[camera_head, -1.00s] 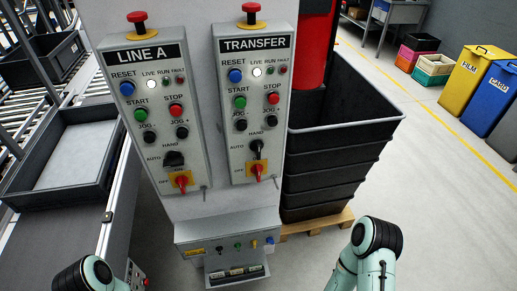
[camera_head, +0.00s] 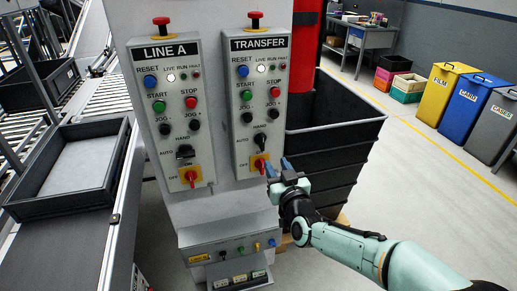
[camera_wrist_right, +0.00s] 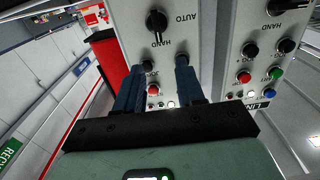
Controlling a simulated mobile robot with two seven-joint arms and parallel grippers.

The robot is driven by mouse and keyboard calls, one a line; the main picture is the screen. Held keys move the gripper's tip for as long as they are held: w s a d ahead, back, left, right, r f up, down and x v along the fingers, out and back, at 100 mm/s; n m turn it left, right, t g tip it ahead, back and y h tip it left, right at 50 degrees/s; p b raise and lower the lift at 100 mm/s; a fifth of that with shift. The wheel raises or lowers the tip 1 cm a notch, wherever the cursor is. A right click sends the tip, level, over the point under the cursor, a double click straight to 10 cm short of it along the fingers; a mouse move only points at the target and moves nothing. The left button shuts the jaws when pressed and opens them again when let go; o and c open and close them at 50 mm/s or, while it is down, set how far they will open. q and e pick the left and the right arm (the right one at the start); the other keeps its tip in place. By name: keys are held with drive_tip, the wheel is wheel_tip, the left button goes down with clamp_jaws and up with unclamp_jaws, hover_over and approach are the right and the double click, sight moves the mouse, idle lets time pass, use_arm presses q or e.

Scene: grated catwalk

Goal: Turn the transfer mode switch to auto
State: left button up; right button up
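The transfer mode switch (camera_head: 260,140) is a black knob on the TRANSFER panel (camera_head: 241,110), between the AUTO and HAND labels. Its handle stands upright, toward HAND. It also shows near the top of the right wrist view (camera_wrist_right: 156,20), with HAND below it and AUTO to its right. My right gripper (camera_head: 279,164) is in front of the panel's lower right edge, lower than the switch. Its two blue fingers (camera_wrist_right: 158,65) are apart, with nothing between them, and do not touch the switch. My left gripper is not in view.
A red-handled OFF/ON switch (camera_head: 260,163) sits just below the mode switch. The LINE A panel (camera_head: 157,105) with a similar knob (camera_head: 184,151) is to the left. A box with small coloured knobs (camera_head: 228,246) is below.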

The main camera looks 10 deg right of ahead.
sight(263, 137)
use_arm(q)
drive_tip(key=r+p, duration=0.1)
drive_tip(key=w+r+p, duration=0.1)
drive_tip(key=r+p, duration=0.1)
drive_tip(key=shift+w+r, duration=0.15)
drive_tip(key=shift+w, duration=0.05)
use_arm(e)
drive_tip(key=w, duration=1.3)
drive_tip(key=shift+w+a+r, duration=0.1)
drive_tip(key=shift+w+r, duration=0.15)
drive_tip(key=shift+w, duration=0.1)
drive_tip(key=shift+c, duration=0.3)
drive_tip(key=shift+s, duration=0.1)
clamp_jaws()
